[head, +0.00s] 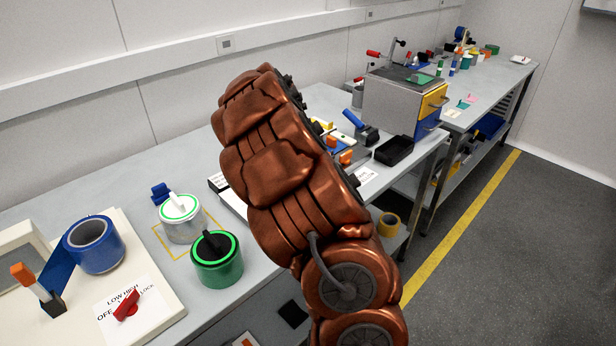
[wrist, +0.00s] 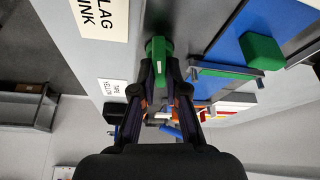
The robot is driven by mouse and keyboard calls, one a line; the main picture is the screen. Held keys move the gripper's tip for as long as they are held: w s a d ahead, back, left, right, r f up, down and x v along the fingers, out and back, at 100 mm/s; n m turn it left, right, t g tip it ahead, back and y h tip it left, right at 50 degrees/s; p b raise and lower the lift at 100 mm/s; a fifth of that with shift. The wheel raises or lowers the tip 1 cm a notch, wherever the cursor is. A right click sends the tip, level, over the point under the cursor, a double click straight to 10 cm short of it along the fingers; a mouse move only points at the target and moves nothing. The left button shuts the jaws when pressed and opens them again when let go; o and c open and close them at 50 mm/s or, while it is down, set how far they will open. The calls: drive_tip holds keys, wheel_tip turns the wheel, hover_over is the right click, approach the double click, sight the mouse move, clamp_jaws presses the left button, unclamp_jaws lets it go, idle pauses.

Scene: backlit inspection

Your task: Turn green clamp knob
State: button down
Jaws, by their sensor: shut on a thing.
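The green clamp knob (wrist: 157,48) shows at the upper middle of the wrist view, an upright green grip against a grey surface. My gripper (wrist: 160,75) has its two dark fingers closed around the lower part of the knob, one on each side. The fingers hide part of the knob. In the head view my copper-coloured arm crosses the middle of the bench, and neither the gripper nor this knob can be made out there.
In the wrist view, a green block (wrist: 262,50) and a green bar (wrist: 225,70) lie right of the knob. In the head view, a green canister (head: 217,268), a blue tape roll (head: 92,245) and a red switch (head: 127,305) occupy the near bench. A metal box (head: 390,100) stands beyond my arm.

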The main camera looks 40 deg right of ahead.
drive_tip(key=shift+m+g+b, duration=0.5)
drive_tip(key=shift+m+b, duration=0.1)
drive_tip(key=shift+m, duration=0.7)
drive_tip(key=c, duration=1.2)
unclamp_jaws()
drive_tip(key=v, duration=1.2)
drive_tip(key=shift+w, duration=0.1)
